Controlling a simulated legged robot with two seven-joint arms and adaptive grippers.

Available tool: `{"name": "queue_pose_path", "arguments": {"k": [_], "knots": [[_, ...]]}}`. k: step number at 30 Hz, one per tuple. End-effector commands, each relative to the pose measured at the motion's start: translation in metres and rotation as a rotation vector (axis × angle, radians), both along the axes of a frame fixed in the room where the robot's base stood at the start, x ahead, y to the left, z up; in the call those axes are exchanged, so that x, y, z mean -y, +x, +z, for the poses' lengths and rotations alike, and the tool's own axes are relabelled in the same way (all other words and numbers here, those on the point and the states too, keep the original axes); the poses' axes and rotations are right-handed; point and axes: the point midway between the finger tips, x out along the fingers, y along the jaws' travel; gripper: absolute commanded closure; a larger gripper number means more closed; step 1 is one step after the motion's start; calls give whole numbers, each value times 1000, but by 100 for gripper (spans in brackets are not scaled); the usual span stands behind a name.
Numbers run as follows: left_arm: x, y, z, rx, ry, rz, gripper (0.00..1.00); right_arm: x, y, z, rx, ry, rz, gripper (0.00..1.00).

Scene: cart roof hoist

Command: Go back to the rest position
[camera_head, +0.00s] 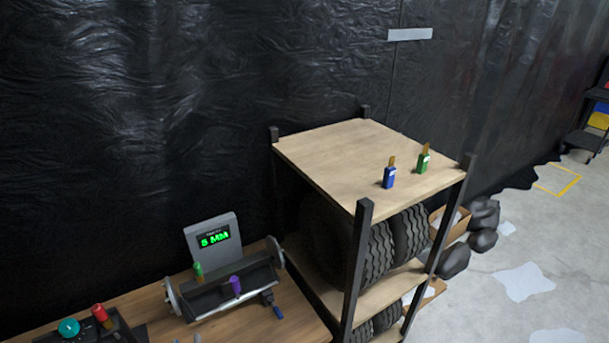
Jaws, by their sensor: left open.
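Only small tips of my left gripper (168,337) seem to show at the bottom edge, apart and with nothing seen between them. They are in front of the workbench (290,318), below the device with the green "5 MM" display (214,238). The rest of my left gripper is out of the picture. My right gripper is not in view.
A wooden-topped rack (330,150) holds a blue bottle (389,176) and a green bottle (423,160), with tires (378,250) below. A roller device (235,290) and a box with teal and red knobs (100,316) are on the bench. Floor at right is partly clear.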

Motion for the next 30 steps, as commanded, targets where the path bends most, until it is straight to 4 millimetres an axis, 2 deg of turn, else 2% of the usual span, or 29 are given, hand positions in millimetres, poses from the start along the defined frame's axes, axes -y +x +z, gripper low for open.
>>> {"name": "queue_pose_path", "arguments": {"k": [8, 15, 20, 24, 30], "knots": [[-9, -29, -11, 40, -512, 182, 44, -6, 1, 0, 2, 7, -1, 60], [-2, -77, -43, 71, -1154, 472, 44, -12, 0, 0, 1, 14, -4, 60], [21, -118, -69, 74, -1578, 735, 44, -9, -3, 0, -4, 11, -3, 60], [52, -156, -85, 61, -1878, 991, 44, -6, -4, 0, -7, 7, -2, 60], [98, -204, -92, 26, -2147, 1341, 44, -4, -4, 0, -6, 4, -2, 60]]}}
